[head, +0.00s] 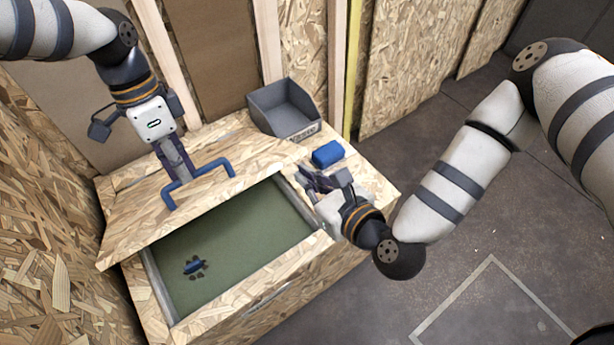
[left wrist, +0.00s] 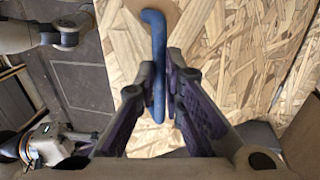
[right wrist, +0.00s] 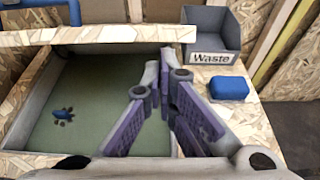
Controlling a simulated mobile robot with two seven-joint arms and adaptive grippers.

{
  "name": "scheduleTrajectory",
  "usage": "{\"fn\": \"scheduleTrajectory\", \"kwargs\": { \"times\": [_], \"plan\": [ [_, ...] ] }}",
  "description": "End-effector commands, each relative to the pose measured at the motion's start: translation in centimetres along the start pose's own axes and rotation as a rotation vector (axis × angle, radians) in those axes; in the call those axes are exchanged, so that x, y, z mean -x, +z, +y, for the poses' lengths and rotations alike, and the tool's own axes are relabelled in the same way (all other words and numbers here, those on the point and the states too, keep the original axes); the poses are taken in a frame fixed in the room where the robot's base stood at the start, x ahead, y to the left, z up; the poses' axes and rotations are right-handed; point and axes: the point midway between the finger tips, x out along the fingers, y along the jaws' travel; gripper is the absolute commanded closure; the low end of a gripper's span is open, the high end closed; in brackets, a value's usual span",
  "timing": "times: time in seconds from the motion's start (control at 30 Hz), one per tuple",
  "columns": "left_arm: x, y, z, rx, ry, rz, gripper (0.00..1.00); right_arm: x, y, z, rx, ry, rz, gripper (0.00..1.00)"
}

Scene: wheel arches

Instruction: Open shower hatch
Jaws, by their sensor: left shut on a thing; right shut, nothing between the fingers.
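The shower hatch (head: 135,217) is a wooden chipboard lid with a blue bar handle (head: 212,166). It stands partly open, its front edge apparently raised over the rear of the shower basin (head: 240,240). My left gripper (head: 178,182) is shut on the handle. In the left wrist view the handle (left wrist: 158,60) passes between the fingers. My right gripper (head: 316,182) is shut and empty above the basin's right rim. In the right wrist view its fingers (right wrist: 160,80) are in front of the green basin floor (right wrist: 95,110).
A blue item (head: 193,266) lies by the dark drain in the basin. A grey bin (head: 284,108) labelled Waste stands at the back right, with a blue block (head: 327,154) in front of it on the wooden top. Chipboard walls enclose the left and back. Open floor (head: 480,230) is to the right.

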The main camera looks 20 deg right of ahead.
Motion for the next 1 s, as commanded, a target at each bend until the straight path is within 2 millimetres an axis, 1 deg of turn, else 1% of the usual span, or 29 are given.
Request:
{"fn": "scheduleTrajectory", "kwargs": {
  "times": [0.03, 0.3, 0.37, 0.5, 0.53, 0.77, 0.8, 0.87, 0.9, 1.0],
  "plan": [
    [-0.2, 0.4, -1.6, 0.009, -0.041, 0.004, 1.0, -0.1, -0.3, 0.0, -0.001, 0.001, 0.005, 1.0],
    [-0.2, 0.4, -1.6, 0.009, -0.042, 0.004, 1.0, -0.1, -0.2, 0.0, -0.001, 0.0, 0.004, 1.0],
    [-0.2, 0.4, -1.6, 0.009, -0.042, 0.004, 1.0, -0.1, 0.3, 0.0, -0.003, -0.001, 0.003, 1.0],
    [-0.2, 0.4, -1.6, 0.009, -0.042, 0.004, 1.0, -0.4, 2.0, -0.1, -0.003, -0.001, 0.002, 1.0],
    [-0.2, 0.4, -1.6, 0.009, -0.042, 0.004, 1.0, -0.4, 2.2, -0.1, -0.002, -0.001, 0.002, 1.0],
    [-0.2, 0.4, -1.6, 0.009, -0.041, 0.004, 1.0, -0.4, 2.2, 0.0, 0.0, 0.0, 0.004, 1.0],
    [-0.2, 0.4, -1.6, 0.009, -0.042, 0.004, 0.84, -0.4, 2.2, 0.0, 0.0, 0.0, 0.004, 1.0],
    [-0.2, 0.4, -1.6, 0.009, -0.042, 0.003, 0.71, -0.4, 2.2, 0.0, 0.0, 0.0, 0.004, 1.0],
    [-0.2, 0.4, -1.6, 0.008, -0.042, 0.003, 0.69, -0.4, 2.2, 0.0, 0.0, 0.0, 0.004, 1.0],
    [-0.1, 0.4, -1.5, 0.006, -0.042, 0.002, 0.69, -0.5, 2.3, 0.0, 0.0, -0.001, 0.002, 1.0]
  ]
}}
